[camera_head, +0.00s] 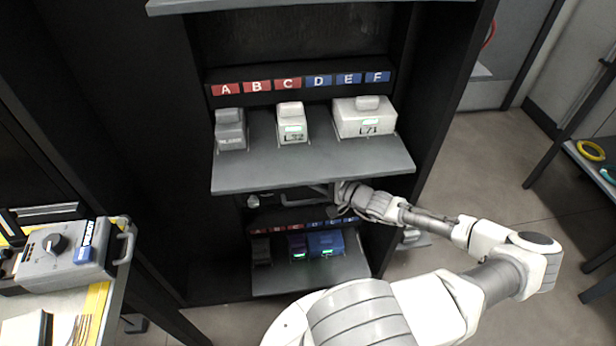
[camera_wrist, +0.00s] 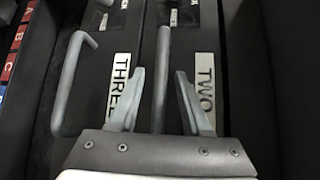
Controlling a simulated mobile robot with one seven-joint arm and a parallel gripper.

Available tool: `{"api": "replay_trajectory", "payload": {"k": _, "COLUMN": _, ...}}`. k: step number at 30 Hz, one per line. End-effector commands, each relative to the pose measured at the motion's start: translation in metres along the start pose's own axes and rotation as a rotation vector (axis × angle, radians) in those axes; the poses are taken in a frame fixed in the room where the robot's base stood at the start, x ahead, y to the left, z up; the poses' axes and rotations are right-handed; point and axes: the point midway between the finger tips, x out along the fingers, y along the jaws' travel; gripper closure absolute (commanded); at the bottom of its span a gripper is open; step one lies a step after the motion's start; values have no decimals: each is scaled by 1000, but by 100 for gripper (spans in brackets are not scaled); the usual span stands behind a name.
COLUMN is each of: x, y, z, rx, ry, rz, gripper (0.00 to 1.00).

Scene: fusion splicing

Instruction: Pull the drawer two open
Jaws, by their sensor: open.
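In the wrist view, drawer two carries a white "TWO" label (camera_wrist: 205,85). A grey bar handle (camera_wrist: 161,50) stands beside that label, on its left. My gripper (camera_wrist: 160,71) is open, with one finger on each side of this bar. A gap shows between the bar and each finger. Drawer three, labelled "THREE" (camera_wrist: 119,85), lies to the left with its own grey handle (camera_wrist: 70,85). In the head view my gripper is under the grey upper shelf (camera_head: 310,178), mostly hidden, and the drawer fronts there are largely covered.
The upper shelf bears several boxes, including a white one (camera_head: 365,122), below an A to F label strip (camera_head: 300,82). A lower shelf (camera_head: 310,278) holds a blue box (camera_head: 326,244). A grey device (camera_head: 60,262) sits on the bench at left. Open floor lies at right.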

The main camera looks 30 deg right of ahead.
Motion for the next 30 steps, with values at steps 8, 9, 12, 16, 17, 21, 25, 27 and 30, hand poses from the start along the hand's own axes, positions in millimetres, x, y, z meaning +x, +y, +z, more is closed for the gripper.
{"api": "replay_trajectory", "payload": {"k": 8, "x": 1, "y": 0, "z": 0, "rx": 0, "ry": 0, "rz": 0, "gripper": 54}}
{"api": "replay_trajectory", "payload": {"k": 9, "x": 1, "y": 0, "z": 0, "rx": 0, "ry": 0, "rz": 0, "gripper": 61}}
{"api": "replay_trajectory", "payload": {"k": 12, "x": 1, "y": 0, "z": 0, "rx": 1, "ry": 0, "rz": 0, "gripper": 79}}
{"api": "replay_trajectory", "payload": {"k": 16, "x": 1, "y": 0, "z": 0, "rx": 1, "ry": 0, "rz": 0, "gripper": 100}}
{"api": "replay_trajectory", "payload": {"k": 17, "x": 1, "y": 0, "z": 0, "rx": 1, "ry": 0, "rz": 0, "gripper": 100}}
{"api": "replay_trajectory", "payload": {"k": 21, "x": 1, "y": 0, "z": 0, "rx": 1, "ry": 0, "rz": 0, "gripper": 100}}
{"api": "replay_trajectory", "payload": {"k": 25, "x": 1, "y": 0, "z": 0, "rx": 1, "ry": 0, "rz": 0, "gripper": 100}}
{"api": "replay_trajectory", "payload": {"k": 27, "x": 1, "y": 0, "z": 0, "rx": 1, "ry": 0, "rz": 0, "gripper": 100}}
{"api": "replay_trajectory", "payload": {"k": 30, "x": 1, "y": 0, "z": 0, "rx": 1, "ry": 0, "rz": 0, "gripper": 100}}
